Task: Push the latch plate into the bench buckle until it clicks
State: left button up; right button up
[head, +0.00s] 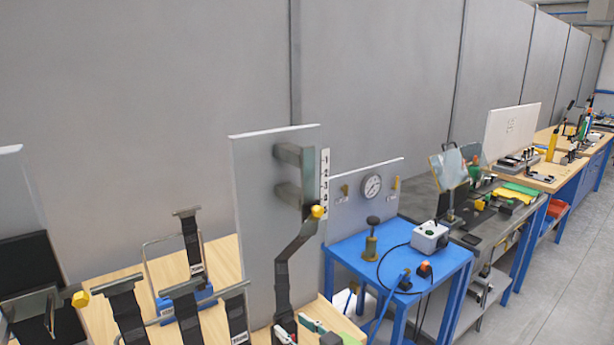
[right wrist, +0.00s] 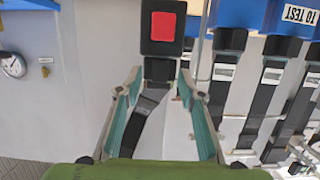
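The bench buckle (right wrist: 163,28) is a black block with a red button, at the top centre of the right wrist view. Below it in that picture, the dark latch plate (right wrist: 160,70) lies between the tips of my right gripper (right wrist: 161,74). The tips are close against its sides, and it is in line with the buckle. I cannot tell whether its tongue is inside. The black strap (right wrist: 146,112) runs from it between the fingers; in the head view the strap (head: 283,275) comes down from a yellow-knobbed guide. My right gripper (head: 299,331) shows at the bottom edge. My left gripper is not visible.
An upright grey panel (head: 262,210) with a number scale stands behind the strap. Other black straps (head: 125,310) hang close by on the left. A blue table (head: 400,255) with a boxed device and a gauge panel stands to the right.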

jog(key=v, duration=1.1)
jog(key=shift+d, duration=0.1)
